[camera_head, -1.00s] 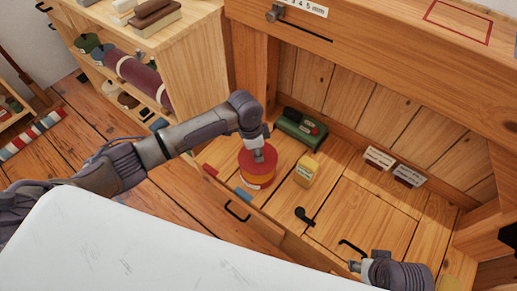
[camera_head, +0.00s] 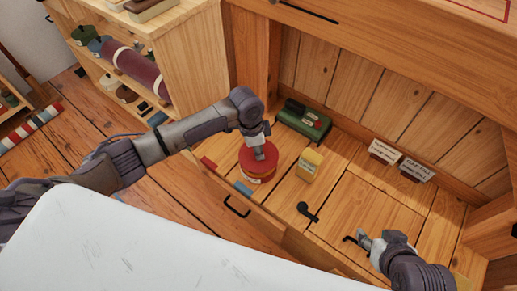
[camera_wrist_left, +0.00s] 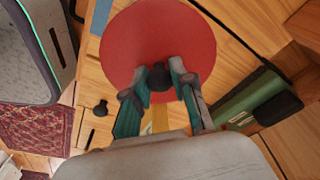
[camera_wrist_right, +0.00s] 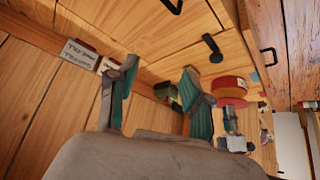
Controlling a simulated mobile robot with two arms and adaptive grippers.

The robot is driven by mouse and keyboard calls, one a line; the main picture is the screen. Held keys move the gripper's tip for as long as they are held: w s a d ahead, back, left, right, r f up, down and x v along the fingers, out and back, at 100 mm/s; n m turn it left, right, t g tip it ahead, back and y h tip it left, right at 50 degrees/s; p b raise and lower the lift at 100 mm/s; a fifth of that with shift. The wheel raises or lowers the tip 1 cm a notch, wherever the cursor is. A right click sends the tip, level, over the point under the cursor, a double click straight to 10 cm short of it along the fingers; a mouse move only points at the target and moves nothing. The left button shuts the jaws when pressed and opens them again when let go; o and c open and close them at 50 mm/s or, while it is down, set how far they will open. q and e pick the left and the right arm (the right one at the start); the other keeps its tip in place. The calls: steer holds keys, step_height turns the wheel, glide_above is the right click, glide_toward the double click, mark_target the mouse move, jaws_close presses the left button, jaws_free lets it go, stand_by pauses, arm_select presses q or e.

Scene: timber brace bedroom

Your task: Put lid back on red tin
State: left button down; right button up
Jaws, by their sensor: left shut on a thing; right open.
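The round red lid (camera_head: 258,156) is at the top of the red tin (camera_head: 257,176), on the left part of the wooden worktop. I cannot tell whether it is fully seated. My left gripper (camera_head: 259,152) is above the lid and shut on its dark knob. In the left wrist view the lid (camera_wrist_left: 120,50) fills the upper middle, with the knob between my left fingertips (camera_wrist_left: 159,80), and it hides the tin. The tin also shows in the right wrist view (camera_wrist_right: 230,90). My right gripper (camera_head: 368,241) is open and empty over the worktop's right part, as the right wrist view (camera_wrist_right: 160,72) shows.
A yellow box (camera_head: 309,164) stands close right of the tin. A green case (camera_head: 304,122) lies behind, against the back boards. A black handle (camera_head: 307,211) is on the worktop in front. Two small label cards (camera_head: 385,152) stand at the back right.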

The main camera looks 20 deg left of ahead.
arm_select(q)
steer(key=shift+f+b, duration=0.45)
steer(key=shift+f, duration=1.05)
arm_select(e)
steer(key=w+a+r+t+y, duration=0.1)
steer(key=w+a+r+t, duration=0.1)
steer(key=w, duration=0.3)
steer(key=shift+w+r+t, duration=0.15)
steer(key=shift+r+t, duration=0.45)
steer(key=shift+t, duration=0.2)
steer(key=shift+s+d+f+g, duration=0.2)
steer(key=shift+s+f+g, duration=0.1)
steer(key=shift+s, duration=0.05)
steer(key=shift+s+f, duration=0.15)
steer(key=shift+s, duration=0.05)
steer(key=shift+s+d+f+g, duration=0.15)
steer(key=shift+s+f+g, duration=0.1)
steer(key=shift+s+g, duration=0.15)
steer(key=shift+s+d+f, duration=0.1)
steer(key=shift+s+f, duration=0.05)
steer(key=shift+s, duration=0.05)
steer(key=shift+s+d+f+g+h, duration=0.2)
steer(key=shift+s+f+g, duration=0.1)
steer(key=shift+s+g, duration=0.1)
steer(key=shift+s+d+f+g+h, duration=0.1)
steer(key=shift+s+f+g+h, duration=0.1)
steer(key=shift+s+f+g, duration=0.15)
